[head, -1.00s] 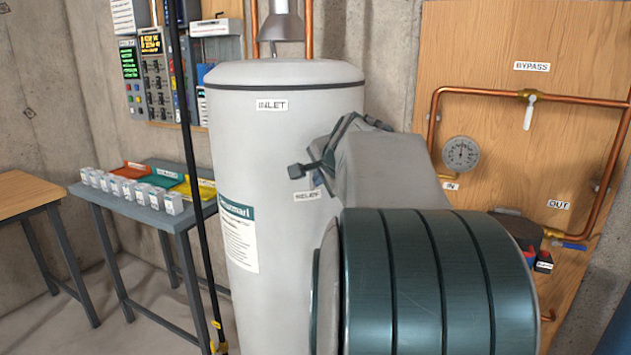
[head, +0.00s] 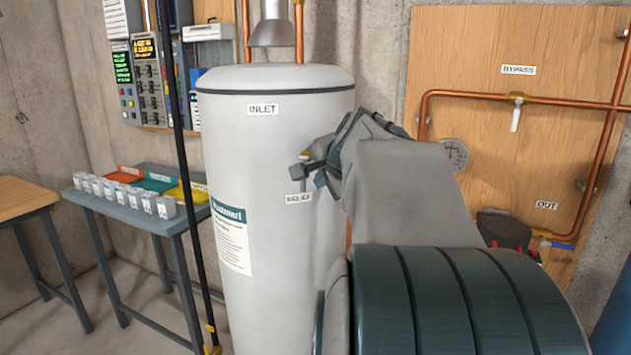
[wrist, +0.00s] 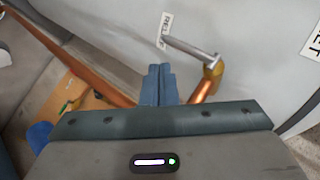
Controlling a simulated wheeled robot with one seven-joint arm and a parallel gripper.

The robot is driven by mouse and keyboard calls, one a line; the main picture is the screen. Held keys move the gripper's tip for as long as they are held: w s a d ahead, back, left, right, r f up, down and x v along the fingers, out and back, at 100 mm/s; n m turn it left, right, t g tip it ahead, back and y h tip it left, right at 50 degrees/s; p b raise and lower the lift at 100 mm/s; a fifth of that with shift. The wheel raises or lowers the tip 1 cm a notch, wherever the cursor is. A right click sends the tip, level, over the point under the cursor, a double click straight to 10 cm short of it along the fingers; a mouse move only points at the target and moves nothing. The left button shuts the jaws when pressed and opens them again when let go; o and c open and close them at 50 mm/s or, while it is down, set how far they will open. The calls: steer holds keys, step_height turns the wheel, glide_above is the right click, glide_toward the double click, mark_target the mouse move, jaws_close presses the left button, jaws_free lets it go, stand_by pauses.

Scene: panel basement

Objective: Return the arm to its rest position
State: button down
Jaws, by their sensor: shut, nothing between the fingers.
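My gripper (wrist: 158,84) is shut and empty in the wrist view, its two blue-grey fingers pressed together. Just beyond and to the right of the fingertips is the relief valve (wrist: 200,55), with a grey lever, a brass body and a copper pipe. A gap between fingers and valve cannot be judged. In the head view my gripper (head: 312,168) is at the side of the white water heater (head: 250,150), near the RELIEF label (head: 299,198). My grey and dark green arm fills the lower right and hides part of the wooden panel.
The wooden panel (head: 480,60) at right carries copper piping, a white-handled bypass valve (head: 516,115) and a partly hidden gauge (head: 453,154). A grey bench (head: 130,213) with small boxes and coloured trays stands at left.

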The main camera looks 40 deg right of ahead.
steer(key=v, duration=0.9)
steer(key=shift+w+d+r, duration=0.15)
steer(key=shift+d+r, duration=0.05)
steer(key=shift+r, duration=0.15)
steer(key=a+f+n+g+y+p, duration=0.3)
steer(key=a+f+n, duration=0.5)
steer(key=a+f, duration=0.6)
steer(key=s+a+f+n+g, duration=0.4)
steer(key=s+a+f+n, duration=0.5)
steer(key=s+a+f, duration=0.1)
step_height(320, 180, down, 2)
steer(key=shift+s+a+n, duration=0.25)
steer(key=shift+s+n, duration=0.05)
steer(key=shift+s, duration=0.25)
